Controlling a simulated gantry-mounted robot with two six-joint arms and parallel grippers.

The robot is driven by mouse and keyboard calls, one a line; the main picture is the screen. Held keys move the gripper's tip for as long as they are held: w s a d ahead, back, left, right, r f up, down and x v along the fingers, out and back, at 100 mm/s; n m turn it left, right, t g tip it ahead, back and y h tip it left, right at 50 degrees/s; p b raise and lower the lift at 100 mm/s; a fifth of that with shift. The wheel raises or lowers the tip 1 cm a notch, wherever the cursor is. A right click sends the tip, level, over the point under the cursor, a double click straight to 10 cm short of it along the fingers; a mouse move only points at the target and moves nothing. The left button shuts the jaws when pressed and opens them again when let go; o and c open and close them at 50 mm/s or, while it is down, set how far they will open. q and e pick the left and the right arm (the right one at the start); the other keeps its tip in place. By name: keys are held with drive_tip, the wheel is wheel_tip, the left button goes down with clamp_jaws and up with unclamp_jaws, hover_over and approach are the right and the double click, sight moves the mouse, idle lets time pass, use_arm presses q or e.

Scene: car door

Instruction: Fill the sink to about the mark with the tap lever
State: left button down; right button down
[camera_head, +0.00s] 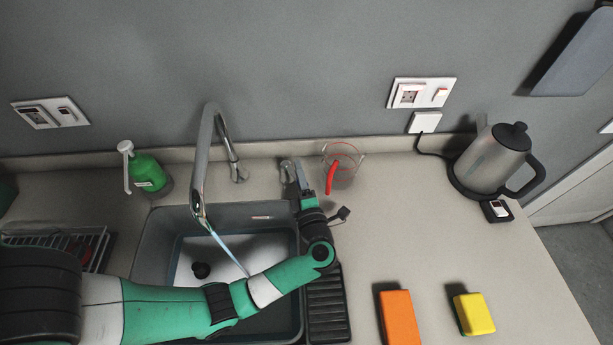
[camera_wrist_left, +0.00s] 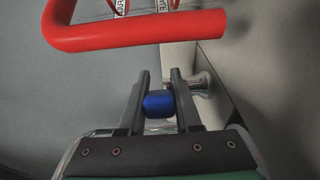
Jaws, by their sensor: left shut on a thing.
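The grey sink (camera_head: 170,225) is left of centre in the head view, with a small red-and-white mark (camera_head: 260,217) on its back wall. Water (camera_head: 230,253) runs in a stream from the curved chrome tap (camera_head: 208,150). A black round plug (camera_head: 201,270) shows in the sink; the exact water level is hard to tell. My left arm crosses the sink. My left gripper (camera_head: 301,178) is behind its back right corner, at the metal lever fitting (camera_head: 286,170). In the left wrist view its fingers (camera_wrist_left: 160,85) are shut on the blue tap lever end (camera_wrist_left: 158,103).
A clear jug (camera_head: 342,158) with a red handle (camera_head: 331,178) stands close right of my left gripper; the handle (camera_wrist_left: 135,32) looms in the wrist view. A green soap bottle (camera_head: 148,172), kettle (camera_head: 492,160), orange block (camera_head: 399,318) and yellow sponge (camera_head: 474,313) stand around.

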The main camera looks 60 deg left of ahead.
idle(0.3)
use_arm(q)
drive_tip(key=c, duration=0.6)
unclamp_jaws()
drive_tip(key=b+v, duration=0.1)
drive_tip(key=v, duration=1)
drive_tip(key=shift+f, duration=0.1)
drive_tip(key=shift+d, duration=0.25)
drive_tip(key=shift+c, duration=0.3)
